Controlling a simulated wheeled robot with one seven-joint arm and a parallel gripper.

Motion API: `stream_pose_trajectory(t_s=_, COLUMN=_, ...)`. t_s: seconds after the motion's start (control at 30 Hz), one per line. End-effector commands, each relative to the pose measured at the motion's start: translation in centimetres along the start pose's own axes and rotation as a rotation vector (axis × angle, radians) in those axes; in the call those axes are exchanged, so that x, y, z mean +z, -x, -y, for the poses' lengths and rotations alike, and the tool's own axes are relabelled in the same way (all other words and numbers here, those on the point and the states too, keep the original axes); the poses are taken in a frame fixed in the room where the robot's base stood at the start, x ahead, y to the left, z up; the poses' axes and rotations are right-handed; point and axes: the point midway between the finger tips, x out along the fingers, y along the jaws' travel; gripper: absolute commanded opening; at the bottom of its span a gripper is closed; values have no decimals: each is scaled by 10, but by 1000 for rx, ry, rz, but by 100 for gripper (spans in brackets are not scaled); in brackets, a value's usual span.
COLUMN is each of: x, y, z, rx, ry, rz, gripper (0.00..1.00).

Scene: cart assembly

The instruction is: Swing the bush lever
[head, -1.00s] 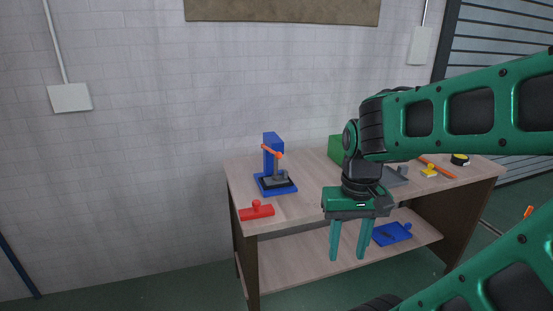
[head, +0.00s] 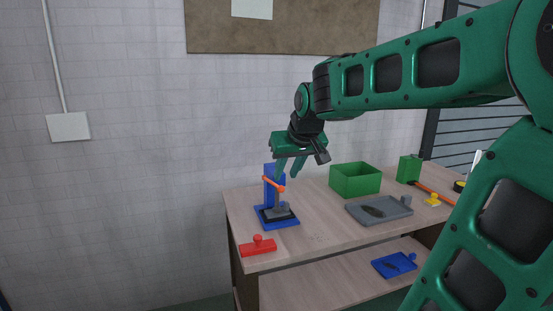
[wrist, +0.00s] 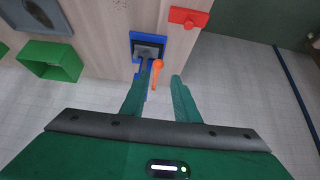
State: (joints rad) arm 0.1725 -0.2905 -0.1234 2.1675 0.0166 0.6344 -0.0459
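The orange bush lever (head: 272,184) is mounted on a blue upright press (head: 268,172) with a blue base, near the left end of the table. It slants down to the right, with a rounded end. A grey block sits on the press base. My gripper (head: 287,170) is open and empty, just above and slightly right of the lever, fingers pointing down. In the wrist view, my gripper (wrist: 161,80) has its fingers spread, and the lever (wrist: 156,72) shows between the fingertips. Touch between finger and lever cannot be made out.
A red handled block (head: 258,247) lies at the front left table corner. A green bin (head: 355,180), a grey tray (head: 380,211), a smaller green box (head: 409,169) and a yellow piece (head: 433,200) are to the right. A blue tray (head: 394,264) is on the lower shelf.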

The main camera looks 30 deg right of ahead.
Motion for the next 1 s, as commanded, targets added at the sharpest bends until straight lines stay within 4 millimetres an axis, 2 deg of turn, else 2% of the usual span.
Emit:
stream_pose_trajectory(t_s=0.17, x=0, y=-14, z=-4, rx=3, ry=-4, rz=3, gripper=28)
stream_pose_trajectory(t_s=0.67, x=2, y=-77, z=-10, rx=8, ry=-11, rz=5, gripper=28)
stream_pose_trajectory(t_s=0.7, x=2, y=-80, z=-10, rx=8, ry=-11, rz=3, gripper=26)
stream_pose_trajectory(t_s=0.8, x=1, y=-78, z=-10, rx=7, ry=-11, rz=1, gripper=5)
stream_pose_trajectory(t_s=1.0, x=1, y=-77, z=-9, rx=7, ry=-10, rz=2, gripper=5)
